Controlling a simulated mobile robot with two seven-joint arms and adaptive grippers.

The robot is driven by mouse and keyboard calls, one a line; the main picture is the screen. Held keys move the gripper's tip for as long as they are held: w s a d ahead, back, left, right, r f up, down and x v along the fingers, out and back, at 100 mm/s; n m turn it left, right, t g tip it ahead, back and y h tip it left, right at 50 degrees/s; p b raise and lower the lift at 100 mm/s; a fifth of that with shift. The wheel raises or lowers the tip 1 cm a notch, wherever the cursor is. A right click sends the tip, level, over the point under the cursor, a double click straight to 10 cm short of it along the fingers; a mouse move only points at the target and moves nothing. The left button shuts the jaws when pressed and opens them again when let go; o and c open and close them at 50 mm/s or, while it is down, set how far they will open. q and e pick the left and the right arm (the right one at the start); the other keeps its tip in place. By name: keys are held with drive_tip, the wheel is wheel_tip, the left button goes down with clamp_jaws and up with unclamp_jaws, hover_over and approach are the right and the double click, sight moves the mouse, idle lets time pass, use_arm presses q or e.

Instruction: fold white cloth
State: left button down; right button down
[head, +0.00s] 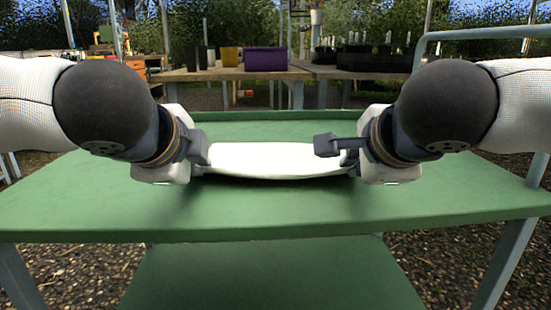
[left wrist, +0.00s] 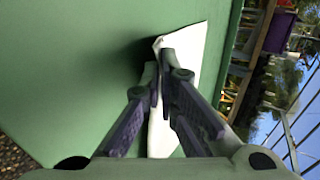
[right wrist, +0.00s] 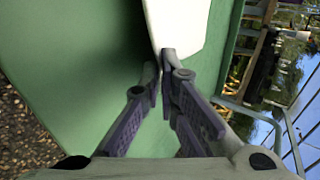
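The white cloth (head: 270,160) spans between my two grippers over the green table, with its front edge raised and sagging slightly in the middle. My left gripper (head: 203,165) is at its left end; in the left wrist view the fingertips (left wrist: 158,68) are closed on the cloth's edge (left wrist: 188,52). My right gripper (head: 350,164) is at its right end; in the right wrist view the fingertips (right wrist: 161,68) pinch the cloth near a corner (right wrist: 180,22). A dark shadow lies beneath the raised edge. The cloth's far part is partly hidden behind its front.
The green tabletop (head: 270,215) is otherwise clear, with free room in front of the cloth and a raised rim at the back. A lower green shelf (head: 270,275) is below. Behind stand wooden benches with a purple box (head: 265,59) and yellow pot (head: 231,56).

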use_arm(q)
drive_tip(key=c, duration=2.3)
unclamp_jaws()
use_arm(e)
drive_tip(key=c, duration=2.3)
unclamp_jaws()
use_arm(q)
drive_tip(key=o, duration=0.8)
use_arm(e)
drive_tip(key=o, duration=0.8)
